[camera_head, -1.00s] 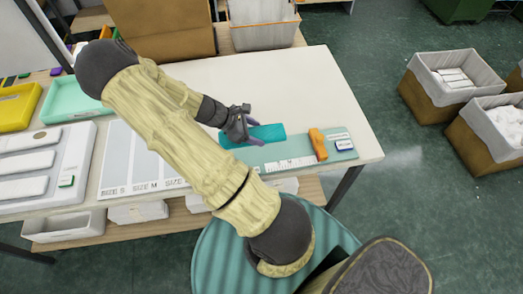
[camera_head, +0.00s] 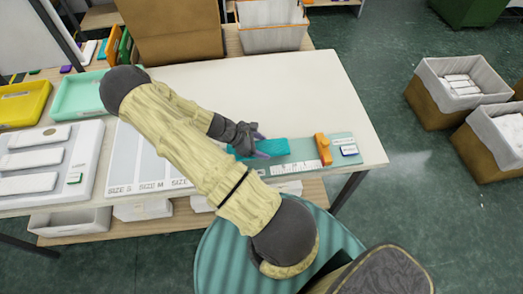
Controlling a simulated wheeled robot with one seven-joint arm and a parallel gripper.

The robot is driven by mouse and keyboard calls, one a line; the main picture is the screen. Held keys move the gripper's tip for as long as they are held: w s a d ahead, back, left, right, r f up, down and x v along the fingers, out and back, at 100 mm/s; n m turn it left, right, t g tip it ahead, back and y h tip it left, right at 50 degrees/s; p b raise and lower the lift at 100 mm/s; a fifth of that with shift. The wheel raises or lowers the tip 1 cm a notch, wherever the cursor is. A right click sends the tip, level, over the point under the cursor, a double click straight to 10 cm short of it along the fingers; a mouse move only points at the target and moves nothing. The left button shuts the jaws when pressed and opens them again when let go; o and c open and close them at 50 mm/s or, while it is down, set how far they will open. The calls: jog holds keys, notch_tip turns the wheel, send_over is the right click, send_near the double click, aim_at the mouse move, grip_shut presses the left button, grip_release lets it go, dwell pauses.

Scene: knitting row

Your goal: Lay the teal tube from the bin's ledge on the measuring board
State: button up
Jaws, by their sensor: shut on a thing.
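The teal tube (camera_head: 272,148) is a flat, teal-coloured piece in the middle of the view. My gripper (camera_head: 259,147) is shut on it, with its purple-tinted fingers across the tube's middle. The measuring board (camera_head: 336,161) is a grey-green board along the table's front right, with a white ruler (camera_head: 294,162) on its near side. The tube overlaps the left part of the board in the picture. I cannot tell whether it touches the board or hangs just above it. My forearm hides part of the board's left end.
A size chart (camera_head: 142,165) lies to the left. The white tabletop (camera_head: 290,90) behind is clear.

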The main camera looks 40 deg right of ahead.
jog(key=shift+s+f+p, duration=0.1)
jog(key=shift+f+p, duration=0.25)
jog(key=shift+f, duration=1.4)
jog(key=o, duration=0.9)
jog(key=shift+o, duration=0.2)
jog(key=b+v, duration=0.3)
jog(key=v, duration=0.9)
jog(key=shift+r, duration=0.1)
jog(key=s+a+r+m+t+y, duration=0.3)
jog(key=a+r+m, duration=0.3)
jog(key=r, duration=0.2)
jog(key=s+a+r+m+t+y, duration=0.3)
jog(key=a+r+m+t+y, duration=0.1)
jog(key=a+r, duration=0.3)
jog(key=shift+s+a+r+m+y, duration=0.3)
jog(key=shift+s+r+m+y, duration=0.1)
jog(key=shift+r+m, duration=0.45)
